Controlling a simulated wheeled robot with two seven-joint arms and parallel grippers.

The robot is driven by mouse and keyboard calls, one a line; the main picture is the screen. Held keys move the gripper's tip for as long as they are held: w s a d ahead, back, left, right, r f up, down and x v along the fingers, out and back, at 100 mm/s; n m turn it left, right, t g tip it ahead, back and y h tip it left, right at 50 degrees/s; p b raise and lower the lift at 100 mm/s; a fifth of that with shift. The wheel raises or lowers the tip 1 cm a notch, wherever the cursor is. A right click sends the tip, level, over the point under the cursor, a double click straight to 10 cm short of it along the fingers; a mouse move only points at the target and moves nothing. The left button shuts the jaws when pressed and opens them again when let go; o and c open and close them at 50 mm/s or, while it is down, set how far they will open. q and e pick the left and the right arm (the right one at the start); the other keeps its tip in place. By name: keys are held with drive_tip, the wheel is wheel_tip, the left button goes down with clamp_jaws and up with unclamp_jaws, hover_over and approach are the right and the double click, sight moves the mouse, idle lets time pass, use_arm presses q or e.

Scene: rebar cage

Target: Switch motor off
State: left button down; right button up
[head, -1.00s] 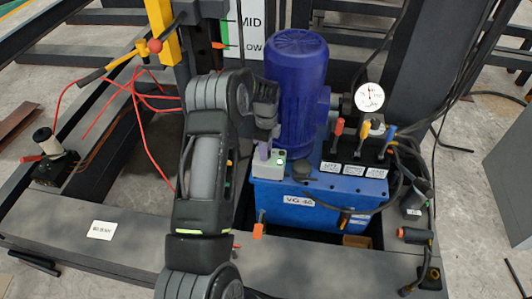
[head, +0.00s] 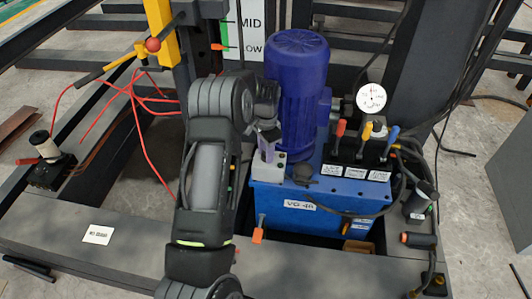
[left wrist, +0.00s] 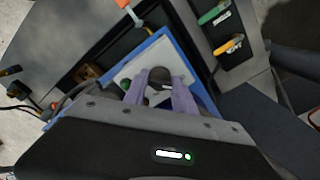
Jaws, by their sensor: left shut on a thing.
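The blue motor (head: 297,85) stands upright on a blue tank (head: 335,215). A small light-grey switch box (head: 270,171) sits at the tank's left front corner, with small dark spots on its face. My left gripper (head: 268,148) points down onto this box, its purple fingers at the box top. The exact part held is mostly hidden. My right gripper is not in view.
A dark round cap (head: 304,173) is just right of the box. Red, yellow and blue levers (head: 366,133) stand further right, below a white gauge (head: 371,98). A grey frame beam (head: 130,243) runs in front. Black hoses hang at the right.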

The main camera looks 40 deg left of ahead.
use_arm(q)
drive_tip(key=shift+n, duration=0.5)
drive_tip(key=c, duration=1)
unclamp_jaws()
drive_tip(key=shift+r, duration=0.1)
wheel_tip(320, 180, up, 12)
drive_tip(key=shift+f, duration=0.1)
